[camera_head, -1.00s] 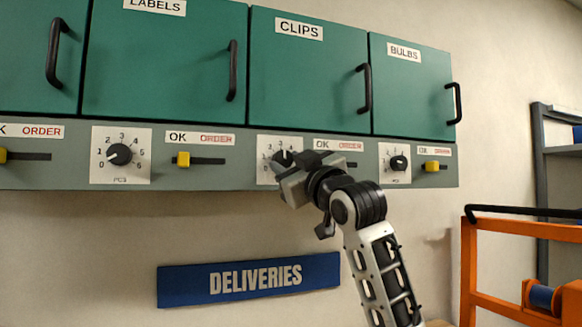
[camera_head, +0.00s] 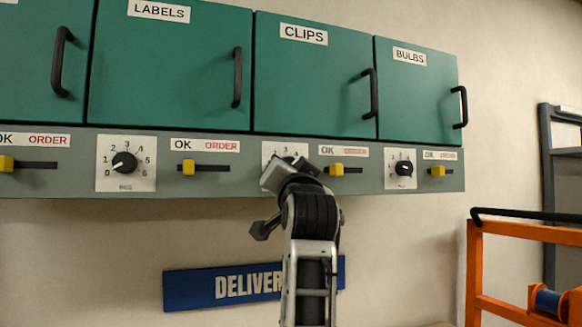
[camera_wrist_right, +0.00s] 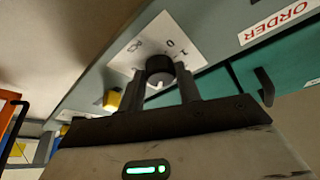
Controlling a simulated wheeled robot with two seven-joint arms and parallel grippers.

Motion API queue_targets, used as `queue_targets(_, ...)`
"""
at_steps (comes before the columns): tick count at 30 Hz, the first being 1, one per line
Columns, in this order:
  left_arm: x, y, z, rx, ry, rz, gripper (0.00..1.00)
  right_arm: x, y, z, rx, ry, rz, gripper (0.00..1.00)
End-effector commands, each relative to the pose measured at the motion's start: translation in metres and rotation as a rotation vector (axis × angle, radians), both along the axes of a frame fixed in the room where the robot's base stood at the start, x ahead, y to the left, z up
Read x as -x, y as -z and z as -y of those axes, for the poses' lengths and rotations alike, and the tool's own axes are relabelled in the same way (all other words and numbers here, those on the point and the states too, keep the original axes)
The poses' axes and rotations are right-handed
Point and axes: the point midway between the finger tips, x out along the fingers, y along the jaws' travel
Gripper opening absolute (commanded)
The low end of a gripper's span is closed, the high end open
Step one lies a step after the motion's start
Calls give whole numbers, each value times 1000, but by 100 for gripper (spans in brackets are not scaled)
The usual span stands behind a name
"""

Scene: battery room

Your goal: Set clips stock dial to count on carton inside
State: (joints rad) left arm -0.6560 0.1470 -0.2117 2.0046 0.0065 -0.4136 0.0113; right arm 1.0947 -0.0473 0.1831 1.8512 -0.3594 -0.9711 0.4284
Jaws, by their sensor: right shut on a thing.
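The clips stock dial (camera_head: 271,153) is on the grey strip below the closed green CLIPS door (camera_head: 314,85). My right gripper (camera_head: 288,164) covers much of its white plate. In the right wrist view, my right gripper (camera_wrist_right: 164,84) is shut on the dial's black knob (camera_wrist_right: 160,66), with one finger on each side. A 0 and a 1 show on the plate (camera_wrist_right: 185,40); the knob's pointer setting cannot be read. The carton is not visible behind the door. My left gripper is not in view.
The LABELS dial (camera_head: 124,163) and BULBS dial (camera_head: 402,168) sit on either side. The yellow CLIPS slider (camera_head: 337,169) is close to my gripper, at OK. A blue DELIVERIES sign (camera_head: 190,291) hangs below. An orange cart (camera_head: 475,270) stands at right.

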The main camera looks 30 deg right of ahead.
Motion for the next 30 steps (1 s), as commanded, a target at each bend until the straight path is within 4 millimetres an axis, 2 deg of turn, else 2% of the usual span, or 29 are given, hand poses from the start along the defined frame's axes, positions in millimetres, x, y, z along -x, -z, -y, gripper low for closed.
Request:
queue_targets(3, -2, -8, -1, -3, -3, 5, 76, -2, -1, -3, -115, -8, 19, 11)
queue_targets(15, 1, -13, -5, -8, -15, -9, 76, -2, -3, -5, -397, -4, 87, 11)
queue_targets(30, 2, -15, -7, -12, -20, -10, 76, -2, -2, -5, -509, -1, 114, 11)
